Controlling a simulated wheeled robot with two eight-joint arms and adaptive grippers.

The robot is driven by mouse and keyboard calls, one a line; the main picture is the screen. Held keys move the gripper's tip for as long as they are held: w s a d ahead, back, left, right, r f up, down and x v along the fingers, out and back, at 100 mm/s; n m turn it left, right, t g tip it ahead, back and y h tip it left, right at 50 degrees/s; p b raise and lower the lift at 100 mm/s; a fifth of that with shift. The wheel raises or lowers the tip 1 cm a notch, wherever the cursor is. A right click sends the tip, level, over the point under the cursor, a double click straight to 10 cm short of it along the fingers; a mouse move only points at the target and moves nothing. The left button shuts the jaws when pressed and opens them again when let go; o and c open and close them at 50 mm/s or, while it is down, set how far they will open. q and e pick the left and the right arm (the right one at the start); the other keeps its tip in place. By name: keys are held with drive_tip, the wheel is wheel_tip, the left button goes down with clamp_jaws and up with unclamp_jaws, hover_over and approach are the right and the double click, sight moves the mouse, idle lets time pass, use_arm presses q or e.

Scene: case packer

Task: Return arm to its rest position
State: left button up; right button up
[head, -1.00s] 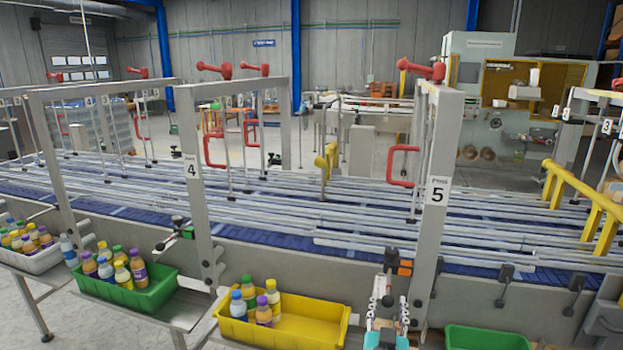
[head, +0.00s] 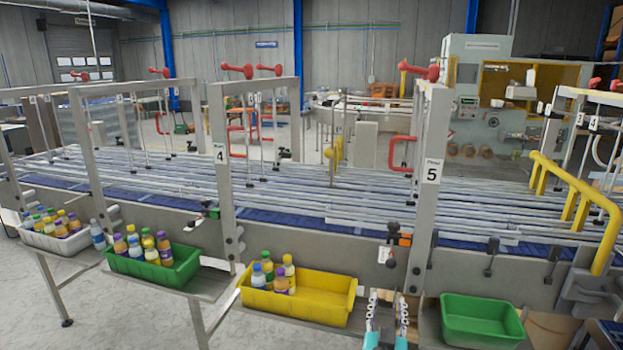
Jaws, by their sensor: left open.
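My left gripper (head: 388,308) shows at the bottom edge, right of centre, with its two fingers apart and nothing between them. It is between the yellow bin (head: 330,312) and the empty green bin (head: 484,337). Most of its arm is below the picture. My right gripper is not in view.
The yellow bin holds several bottles (head: 281,281) at its left end. A green bin (head: 160,274) and a white bin (head: 55,243) further left hold more. Behind the bins runs the conveyor (head: 290,222), with upright frame posts (head: 427,200) marked 4 and 5. A yellow rail (head: 575,195) stands at right.

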use_arm(q)
drive_tip(key=s+a+f+n+g+y+b, duration=0.1)
drive_tip(key=s+a+f+g+y, duration=0.15)
drive_tip(key=a, duration=0.75)
drive_tip(key=s+a+f+n+g+y+b, duration=0.1)
drive_tip(key=a+f+y+b, duration=0.15)
drive_tip(key=a, duration=0.65)
drive_tip(key=s+a+f+n+g+y+b, duration=0.1)
drive_tip(key=a+f+n+g+y, duration=0.15)
drive_tip(key=a, duration=0.75)
drive_tip(key=s+a+f+g+h+b, duration=0.1)
drive_tip(key=s+a+f+g, duration=0.1)
drive_tip(key=s+f, duration=0.3)
drive_tip(key=s+a+f+m+g+h+b, duration=0.1)
drive_tip(key=s+a+f, duration=0.3)
drive_tip(key=s, duration=0.8)
wheel_tip(320, 180, down, 2)
drive_tip(key=shift+s+f+g+h+b, duration=0.2)
drive_tip(key=shift+s+g+h+b, duration=0.2)
drive_tip(key=shift+g, duration=0.3)
